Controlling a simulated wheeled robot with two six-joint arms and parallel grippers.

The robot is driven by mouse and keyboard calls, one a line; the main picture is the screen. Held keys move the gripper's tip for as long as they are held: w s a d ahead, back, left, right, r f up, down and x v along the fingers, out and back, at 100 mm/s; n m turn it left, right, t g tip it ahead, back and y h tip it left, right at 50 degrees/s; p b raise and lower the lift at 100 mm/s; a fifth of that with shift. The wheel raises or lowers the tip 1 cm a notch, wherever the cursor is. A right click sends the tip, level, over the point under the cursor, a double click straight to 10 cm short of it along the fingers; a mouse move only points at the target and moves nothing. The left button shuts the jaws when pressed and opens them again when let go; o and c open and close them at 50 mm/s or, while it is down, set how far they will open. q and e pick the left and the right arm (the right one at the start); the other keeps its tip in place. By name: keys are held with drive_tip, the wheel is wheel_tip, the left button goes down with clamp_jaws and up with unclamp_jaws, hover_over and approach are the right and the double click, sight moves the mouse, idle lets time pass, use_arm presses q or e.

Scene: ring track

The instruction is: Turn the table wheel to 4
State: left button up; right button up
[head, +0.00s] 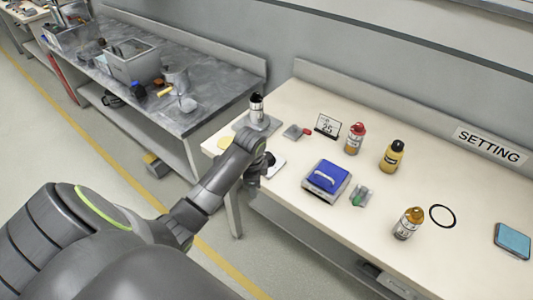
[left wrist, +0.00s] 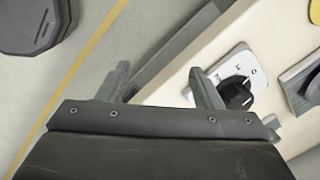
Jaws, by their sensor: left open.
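A black ridged knob (left wrist: 236,93) sits on a white plate (left wrist: 243,60) with small dark marks around it, on the bench edge; the marks are too small to read surely. In the head view the white plate (head: 276,163) shows only partly behind my left gripper (head: 262,168), and the knob is hidden there. In the left wrist view my left gripper (left wrist: 160,72) is open and empty, its fingers apart. The knob lies right of the right-hand finger, outside the jaws. My right gripper is not in view.
The cream bench (head: 420,190) carries a "SETTING" sign (head: 490,146), a card reading 25 (head: 327,125), a blue-topped scale (head: 327,178), several bottles and a black ring (head: 442,216). A black-capped bottle (head: 257,107) stands on a grey plate near the knob. A grey bench (head: 205,95) stands left.

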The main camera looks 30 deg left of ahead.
use_arm(q)
drive_tip(key=w+a+r+m+g, duration=0.1)
drive_tip(key=w+a+r+m, duration=0.15)
drive_tip(key=w+r, duration=0.45)
drive_tip(key=w+a+r+m, duration=0.1)
drive_tip(key=w+r+m, duration=0.4)
drive_tip(key=r, duration=0.4)
drive_tip(key=n+b, duration=0.1)
drive_tip(key=b, duration=0.7)
hover_over(266, 155)
drive_tip(key=shift+h, duration=0.4)
wheel_tip(266, 155, down, 9)
drive_tip(key=shift+r, duration=0.2)
wheel_tip(266, 155, down, 7)
drive_tip(key=shift+r+p, duration=0.1)
drive_tip(key=shift+p, duration=0.45)
drive_tip(key=shift+w+f, duration=0.1)
drive_tip(key=shift+f, duration=0.6)
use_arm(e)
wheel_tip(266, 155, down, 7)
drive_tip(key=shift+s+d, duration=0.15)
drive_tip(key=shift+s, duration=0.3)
use_arm(q)
drive_tip(key=shift+c, duration=0.3)
